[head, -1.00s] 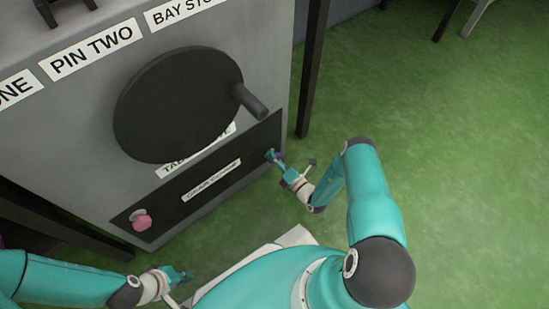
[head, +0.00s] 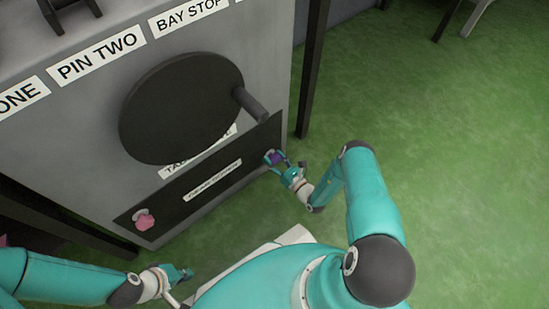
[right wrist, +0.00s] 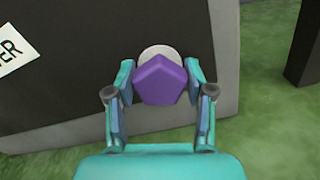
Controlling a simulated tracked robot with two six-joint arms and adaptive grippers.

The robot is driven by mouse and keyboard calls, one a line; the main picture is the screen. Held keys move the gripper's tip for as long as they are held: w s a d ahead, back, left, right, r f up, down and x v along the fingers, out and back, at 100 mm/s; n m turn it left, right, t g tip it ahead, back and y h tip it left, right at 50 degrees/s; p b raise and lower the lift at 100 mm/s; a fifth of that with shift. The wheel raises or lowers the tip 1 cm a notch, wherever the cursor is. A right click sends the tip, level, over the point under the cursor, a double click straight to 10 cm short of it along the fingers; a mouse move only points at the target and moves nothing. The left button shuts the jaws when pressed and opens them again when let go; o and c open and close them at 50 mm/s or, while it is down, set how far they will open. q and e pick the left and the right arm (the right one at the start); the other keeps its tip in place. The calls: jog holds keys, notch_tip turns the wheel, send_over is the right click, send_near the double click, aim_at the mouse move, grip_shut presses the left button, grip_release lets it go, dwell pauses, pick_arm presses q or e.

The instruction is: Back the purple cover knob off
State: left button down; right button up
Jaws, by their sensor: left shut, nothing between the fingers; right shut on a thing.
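The purple cover knob (right wrist: 162,80) is a five-sided knob in front of a pale round disc (right wrist: 158,52) near the right end of the dark cover plate (head: 196,190). In the head view the knob (head: 276,159) shows small at the tip of my right gripper (head: 276,160). In the right wrist view the fingers of my right gripper (right wrist: 159,82) are on both sides of the knob, shut on it. My left gripper (head: 187,274) is shut and empty, low in the head view, away from the plate.
A pink knob (head: 145,221) sits at the left end of the plate. Above the plate is a large dark disc (head: 180,108) with a handle (head: 250,104) sticking out. A dark leg (head: 312,70) stands right of the cabinet.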

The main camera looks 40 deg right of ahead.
jog(key=shift+a+f+n, duration=0.15)
jog(key=shift+a+n, duration=0.15)
jog(key=shift+n, duration=0.4)
jog(key=shift+s, duration=0.1)
jog(key=o, duration=1.1)
jog(key=shift+f, duration=0.1)
jog(key=shift+d, duration=0.15)
jog(key=shift+d, duration=0.1)
jog(key=s, duration=1.2)
jog(key=shift+d, duration=0.4)
